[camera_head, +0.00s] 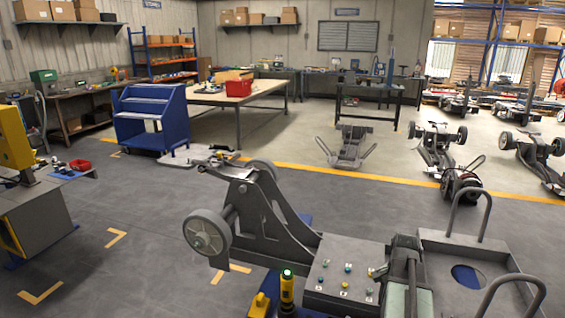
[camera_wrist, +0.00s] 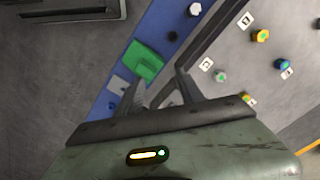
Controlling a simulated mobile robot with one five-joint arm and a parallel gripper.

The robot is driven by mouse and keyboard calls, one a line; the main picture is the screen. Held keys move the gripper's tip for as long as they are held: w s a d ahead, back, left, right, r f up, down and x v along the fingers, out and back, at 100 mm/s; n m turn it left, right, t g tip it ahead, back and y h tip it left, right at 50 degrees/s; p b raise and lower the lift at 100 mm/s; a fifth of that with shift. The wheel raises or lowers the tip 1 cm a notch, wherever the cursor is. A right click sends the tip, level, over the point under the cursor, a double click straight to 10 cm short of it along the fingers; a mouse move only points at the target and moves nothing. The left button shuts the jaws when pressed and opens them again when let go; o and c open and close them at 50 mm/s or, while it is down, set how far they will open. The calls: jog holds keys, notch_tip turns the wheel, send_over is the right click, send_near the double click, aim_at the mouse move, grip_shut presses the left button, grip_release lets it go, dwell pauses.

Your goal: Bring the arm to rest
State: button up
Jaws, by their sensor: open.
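My gripper (camera_wrist: 160,92) shows in the wrist view with its two dark fingers apart and nothing seen between them. It points toward a blue strip (camera_wrist: 178,22) that carries a green block (camera_wrist: 144,60). In the head view the grey panel (camera_head: 338,254) belongs to a chassis with a large wheel (camera_head: 207,232). I cannot make out my gripper surely in the head view.
A yellow post with a green-lit top (camera_head: 287,285) stands beside the chassis. A blue cart (camera_head: 150,118) and a wooden-topped table (camera_head: 215,98) stand farther back. Other chassis (camera_head: 436,150) line the right side. Grey floor (camera_head: 130,205) is open at left.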

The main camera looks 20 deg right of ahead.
jog(key=w+a+r+n+p, duration=0.2)
jog(key=w+a+n, duration=0.15)
jog(key=a, duration=0.75)
jog(key=w+a+r+n+p, duration=0.25)
jog(key=w+a, duration=0.25)
jog(key=a, duration=0.5)
jog(key=a+r+n+p, duration=0.1)
jog(key=a+r+n, duration=0.1)
jog(key=a+n, duration=0.7)
jog(key=shift+s+a+r, duration=0.2)
jog(key=shift+s+a, duration=0.2)
jog(key=shift+a, duration=2.7)
